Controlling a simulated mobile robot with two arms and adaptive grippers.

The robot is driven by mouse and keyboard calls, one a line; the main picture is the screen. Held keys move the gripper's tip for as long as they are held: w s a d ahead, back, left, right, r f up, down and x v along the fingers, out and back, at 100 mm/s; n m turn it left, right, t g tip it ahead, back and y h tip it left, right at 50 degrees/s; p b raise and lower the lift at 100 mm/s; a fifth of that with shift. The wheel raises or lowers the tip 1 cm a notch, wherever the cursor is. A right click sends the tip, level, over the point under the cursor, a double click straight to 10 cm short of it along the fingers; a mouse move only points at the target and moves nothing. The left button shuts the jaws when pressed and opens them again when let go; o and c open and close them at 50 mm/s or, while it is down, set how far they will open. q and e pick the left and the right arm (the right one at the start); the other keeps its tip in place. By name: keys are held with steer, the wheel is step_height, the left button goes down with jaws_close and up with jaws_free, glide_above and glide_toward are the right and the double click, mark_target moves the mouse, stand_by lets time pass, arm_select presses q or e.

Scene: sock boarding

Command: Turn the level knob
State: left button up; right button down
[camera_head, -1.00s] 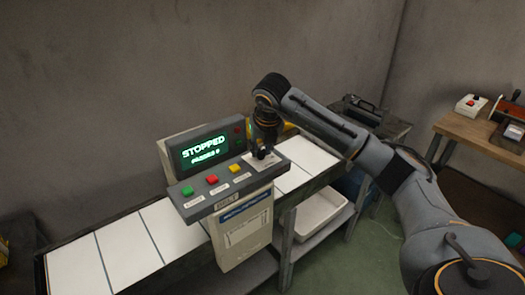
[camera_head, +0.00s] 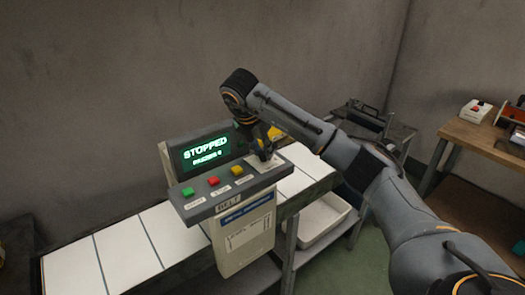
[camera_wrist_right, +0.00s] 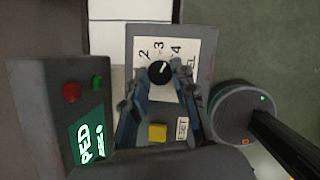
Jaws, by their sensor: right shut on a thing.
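The level knob (camera_wrist_right: 160,72) is a small round black knob with a white pointer line. It sits on a white dial plate (camera_wrist_right: 186,62) where the numbers 2, 3 and 4 show. The pointer leans toward the side between 3 and 4. My right gripper (camera_wrist_right: 160,86) is shut on the knob, a finger on either side of it. In the head view my right gripper (camera_head: 263,153) reaches down, tilted, to the right end of the control panel (camera_head: 222,190) and hides the knob there. My left gripper is out of view.
Green (camera_head: 188,193), red (camera_head: 214,181) and yellow (camera_head: 237,171) buttons line the panel left of the knob. A display (camera_head: 205,152) behind reads STOPPED. A white-slatted belt (camera_head: 125,250) runs below the panel. A wooden bench (camera_head: 470,140) stands at right.

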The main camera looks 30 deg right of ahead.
steer(key=shift+m, duration=0.5)
steer(key=c, duration=1.1)
jaws_free()
steer(key=shift+a+r, duration=0.2)
steer(key=shift+r, duration=0.3)
steer(key=v, duration=1)
steer(key=shift+w+a+r, duration=0.1)
steer(key=shift+a+r, duration=0.1)
steer(key=shift+r, duration=0.2)
